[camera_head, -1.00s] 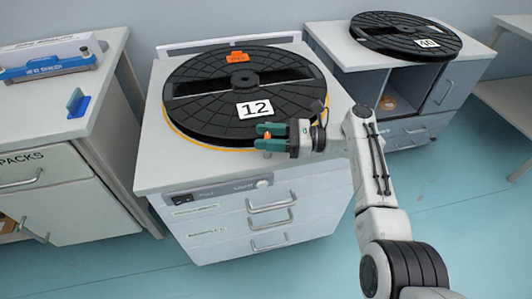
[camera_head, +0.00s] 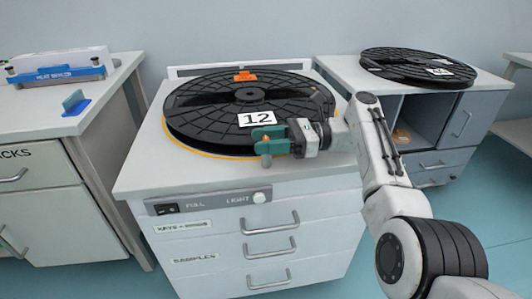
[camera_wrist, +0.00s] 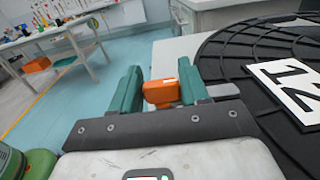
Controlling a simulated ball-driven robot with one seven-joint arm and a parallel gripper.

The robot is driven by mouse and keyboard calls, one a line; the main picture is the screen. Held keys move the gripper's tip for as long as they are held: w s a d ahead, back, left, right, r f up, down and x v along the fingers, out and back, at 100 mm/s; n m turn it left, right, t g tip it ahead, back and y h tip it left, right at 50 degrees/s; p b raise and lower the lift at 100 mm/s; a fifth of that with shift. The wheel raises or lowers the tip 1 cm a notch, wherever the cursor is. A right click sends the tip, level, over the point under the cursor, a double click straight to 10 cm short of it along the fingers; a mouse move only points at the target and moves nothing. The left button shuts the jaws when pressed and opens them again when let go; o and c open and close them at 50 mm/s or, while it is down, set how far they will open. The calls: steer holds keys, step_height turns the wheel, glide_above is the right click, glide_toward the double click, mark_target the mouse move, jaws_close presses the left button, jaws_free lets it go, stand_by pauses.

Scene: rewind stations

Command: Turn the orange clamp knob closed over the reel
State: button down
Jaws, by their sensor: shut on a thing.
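A large black reel (camera_head: 200,112) with a white label reading 12 (camera_head: 257,119) lies flat on the middle cabinet. It also fills the right of the wrist view (camera_wrist: 240,45). The orange clamp knob (camera_wrist: 161,93) sits at the reel's near edge. My gripper (camera_head: 266,141) has green fingers, one on each side of the knob, and is shut on it. In the head view only a small orange bit of the knob shows between the fingers. Whether the knob lies over the reel's rim cannot be told.
An orange piece (camera_head: 244,76) stands at the reel's back edge. A second black reel (camera_head: 395,64) lies on the right cabinet (camera_head: 345,75). A blue holder (camera_head: 75,103) stands on the left cabinet. A yellow-orange edge runs under the near reel.

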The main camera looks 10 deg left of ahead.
steer(key=shift+g+b, duration=0.3)
steer(key=shift+b, duration=0.35)
steer(key=c, duration=0.6)
jaws_free()
steer(key=shift+c, duration=0.2)
